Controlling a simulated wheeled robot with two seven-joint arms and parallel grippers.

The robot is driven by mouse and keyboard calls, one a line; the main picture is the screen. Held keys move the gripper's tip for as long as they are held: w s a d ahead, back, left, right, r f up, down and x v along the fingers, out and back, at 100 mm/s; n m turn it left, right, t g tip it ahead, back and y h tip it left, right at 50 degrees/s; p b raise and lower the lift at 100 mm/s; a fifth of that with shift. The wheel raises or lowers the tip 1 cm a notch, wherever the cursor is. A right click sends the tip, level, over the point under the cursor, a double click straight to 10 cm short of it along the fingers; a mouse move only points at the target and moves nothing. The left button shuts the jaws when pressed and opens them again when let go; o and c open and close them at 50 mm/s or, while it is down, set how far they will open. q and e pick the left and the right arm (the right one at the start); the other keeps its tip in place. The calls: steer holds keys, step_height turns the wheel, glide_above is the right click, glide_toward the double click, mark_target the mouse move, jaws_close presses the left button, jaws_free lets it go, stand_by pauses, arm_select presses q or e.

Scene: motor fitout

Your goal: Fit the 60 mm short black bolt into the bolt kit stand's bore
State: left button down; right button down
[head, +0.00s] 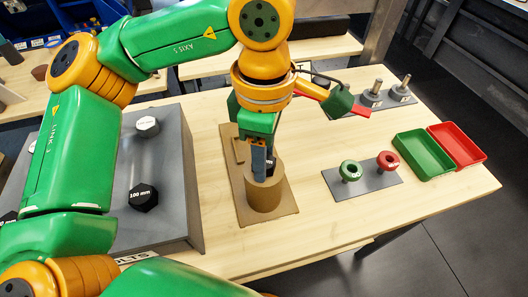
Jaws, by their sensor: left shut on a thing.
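My left gripper (260,172) points down over the brown round stand (264,198), which stands on a brown base board (242,213). It is shut on a black bolt (271,166) with white lettering on its head; only the right side of the head shows beside the fingers. The bolt is at the top of the stand, but its shank and the bore are hidden, so I cannot tell how deep it sits. The lettering is too small to read. My right gripper is not in view.
A grey block (178,205) at left holds a black 100 mm bolt (143,197) and a silver-headed one (147,127). At right are a plate with green (350,170) and red (388,161) rings, a green tray (423,155) and a red tray (457,147). Upright metal pins (373,95) stand behind.

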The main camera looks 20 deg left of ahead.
arm_select(q)
steer(key=shift+c, duration=1.6)
jaws_free()
steer(key=shift+r, duration=0.1)
step_height(320, 180, up, 7)
steer(key=shift+p, duration=0.5)
